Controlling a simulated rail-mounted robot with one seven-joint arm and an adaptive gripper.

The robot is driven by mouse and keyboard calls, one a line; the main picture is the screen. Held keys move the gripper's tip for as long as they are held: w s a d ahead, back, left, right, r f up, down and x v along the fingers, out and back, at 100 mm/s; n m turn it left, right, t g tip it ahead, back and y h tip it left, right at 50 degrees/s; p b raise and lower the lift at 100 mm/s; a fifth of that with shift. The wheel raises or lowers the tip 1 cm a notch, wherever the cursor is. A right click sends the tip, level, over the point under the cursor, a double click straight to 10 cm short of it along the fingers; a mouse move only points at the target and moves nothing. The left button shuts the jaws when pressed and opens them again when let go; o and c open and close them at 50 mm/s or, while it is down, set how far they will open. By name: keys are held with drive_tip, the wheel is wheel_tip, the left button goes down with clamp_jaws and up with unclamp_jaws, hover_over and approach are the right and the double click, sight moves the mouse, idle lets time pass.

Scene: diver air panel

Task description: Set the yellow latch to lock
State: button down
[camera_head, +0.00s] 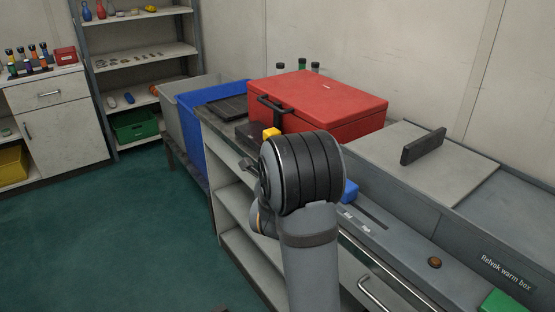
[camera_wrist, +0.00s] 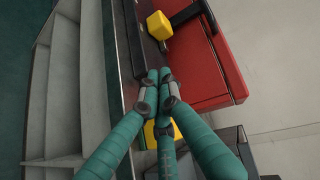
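A yellow block (camera_wrist: 159,25), which looks like the latch knob, sits beside the red box's black handle in the wrist view. It also shows in the head view (camera_head: 271,133), partly behind my arm. Its lock marking is not readable. A second yellow piece (camera_wrist: 150,131) shows behind my fingers in the wrist view, mostly covered. My gripper (camera_wrist: 160,82) has teal fingers whose tips are drawn together, with nothing visible between them. The tips are below the yellow block in the picture and apart from it. In the head view my arm hides most of the gripper.
The red box (camera_head: 320,105) stands on the grey counter, its black handle (camera_head: 272,104) facing the front. A blue slider (camera_head: 349,190) and a warm box panel lie to the right. Blue (camera_head: 205,135) and grey bins stand to the left. The green floor at left is clear.

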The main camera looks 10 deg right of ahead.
drive_tip(key=shift+s+a+f+m+t+h+b, duration=0.15)
drive_tip(key=shift+s+m+t+h+b, duration=0.15)
drive_tip(key=shift+m+b, duration=0.2)
drive_tip(key=shift+s+d+f+m+t+h+b, duration=0.1)
drive_tip(key=shift+f+m+t+h+b, duration=0.1)
drive_tip(key=shift+m+h+b, duration=0.3)
drive_tip(key=shift+s+r+m+t+h+b, duration=0.4)
drive_tip(key=shift+s+r+m+b, duration=0.05)
drive_tip(key=shift+r+m+b, duration=0.1)
drive_tip(key=shift+w, duration=0.15)
drive_tip(key=p+x, duration=0.4)
drive_tip(key=x, duration=0.6)
drive_tip(key=shift+w+r, duration=0.1)
drive_tip(key=shift+w+a+p, duration=0.35)
drive_tip(key=shift+w+p, duration=0.05)
drive_tip(key=shift+w, duration=0.15)
drive_tip(key=shift+w+a+p, duration=0.3)
drive_tip(key=shift+w+p, duration=0.05)
drive_tip(key=shift+w, duration=0.15)
drive_tip(key=shift+w+a, duration=0.2)
drive_tip(key=shift+w, duration=0.35)
